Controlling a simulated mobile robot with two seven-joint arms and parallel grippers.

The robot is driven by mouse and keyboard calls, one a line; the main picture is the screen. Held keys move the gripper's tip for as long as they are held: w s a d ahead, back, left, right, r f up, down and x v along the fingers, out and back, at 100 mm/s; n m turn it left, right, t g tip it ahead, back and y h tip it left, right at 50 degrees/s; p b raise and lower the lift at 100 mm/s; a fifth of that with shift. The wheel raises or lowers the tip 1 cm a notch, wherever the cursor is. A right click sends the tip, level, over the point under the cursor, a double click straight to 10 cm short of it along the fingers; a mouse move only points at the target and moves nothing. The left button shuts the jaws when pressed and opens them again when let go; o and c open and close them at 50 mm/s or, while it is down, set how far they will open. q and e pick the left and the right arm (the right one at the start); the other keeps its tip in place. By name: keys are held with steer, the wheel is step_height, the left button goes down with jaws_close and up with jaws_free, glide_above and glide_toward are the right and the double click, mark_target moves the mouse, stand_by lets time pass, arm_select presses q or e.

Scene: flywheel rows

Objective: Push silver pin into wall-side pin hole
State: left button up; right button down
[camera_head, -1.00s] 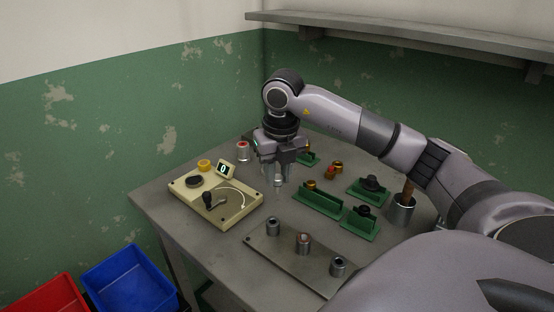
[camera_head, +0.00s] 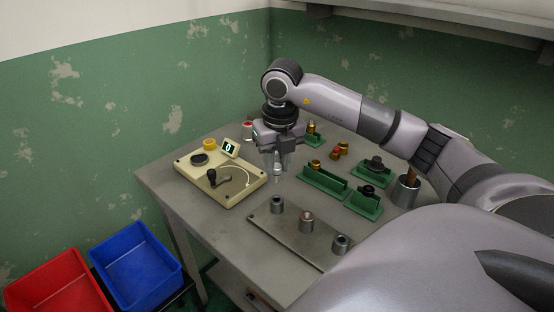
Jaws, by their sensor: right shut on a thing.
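My right gripper (camera_head: 277,174) is shut on a silver pin (camera_head: 277,171), which hangs about upright between the fingers. It is over the table, close above the leftmost of three grey cylindrical sockets (camera_head: 277,205) on a flat metal plate. A visible gap lies between the pin's lower end and that socket. The right socket (camera_head: 341,243) has a dark opening. The fingers partly hide the pin. My left gripper is not in view.
A cream box (camera_head: 222,180) with a crank and small display stands left of the gripper. Green holders (camera_head: 323,183) with brass and black parts stand to the right, near a metal cup (camera_head: 404,193). Blue (camera_head: 137,262) and red (camera_head: 58,285) bins sit below the table's left side.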

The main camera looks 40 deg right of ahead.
mark_target(277, 172)
steer(key=shift+f+b, duration=1.4)
steer(key=shift+f, duration=0.8)
steer(key=shift+f+b, duration=1.45)
steer(key=shift+f, duration=0.6)
steer(key=c, duration=0.8)
jaws_free()
steer(key=shift+r, duration=0.15)
steer(key=r, duration=0.4)
steer(key=s+r, duration=0.1)
steer(key=r, duration=0.2)
steer(key=shift+a, duration=0.15)
steer(key=shift+f, duration=0.1)
